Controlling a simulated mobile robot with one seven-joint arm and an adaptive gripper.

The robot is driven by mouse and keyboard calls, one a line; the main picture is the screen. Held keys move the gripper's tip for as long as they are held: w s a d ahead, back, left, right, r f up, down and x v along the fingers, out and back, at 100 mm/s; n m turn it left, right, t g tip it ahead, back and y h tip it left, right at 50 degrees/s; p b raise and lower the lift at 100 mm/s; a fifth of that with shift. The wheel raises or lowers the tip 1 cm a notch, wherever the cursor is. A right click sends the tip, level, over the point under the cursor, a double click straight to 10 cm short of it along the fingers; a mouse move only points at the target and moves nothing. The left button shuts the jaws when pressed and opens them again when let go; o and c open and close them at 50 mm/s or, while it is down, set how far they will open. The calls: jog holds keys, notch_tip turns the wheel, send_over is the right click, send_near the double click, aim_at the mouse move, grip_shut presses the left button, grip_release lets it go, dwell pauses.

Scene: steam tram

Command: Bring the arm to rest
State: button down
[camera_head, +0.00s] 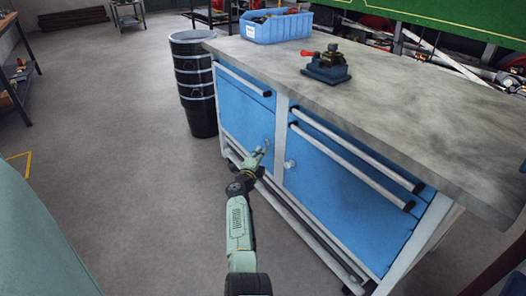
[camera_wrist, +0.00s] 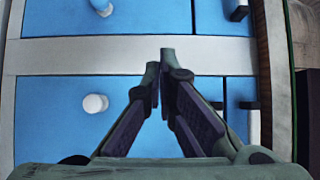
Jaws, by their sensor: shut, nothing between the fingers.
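My arm reaches forward from the bottom of the head view toward the blue workbench cabinet. My gripper (camera_head: 264,148) is at its end, low in front of the cabinet's left door (camera_head: 240,112). In the wrist view my gripper (camera_wrist: 160,75) points at the cabinet front, with its fingertips together and nothing between them. The fingertips overlap the pale frame strip between the blue panels in that view; I cannot tell how far apart they are from it. White round knobs show on the panels, one of them left of the fingers (camera_wrist: 95,103).
A grey worktop (camera_head: 400,95) carries a small dark vise-like device (camera_head: 327,70) and a blue bin (camera_head: 275,27). Black stacked buckets (camera_head: 196,85) stand left of the cabinet. Drawer handles (camera_head: 350,160) stick out at right. The floor (camera_head: 120,130) at left is open.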

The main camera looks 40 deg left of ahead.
jog(key=s+a, duration=0.2)
jog(key=s, duration=0.5)
jog(key=shift+s+p, duration=0.2)
jog(key=shift+p, duration=0.2)
jog(key=shift+f, duration=0.1)
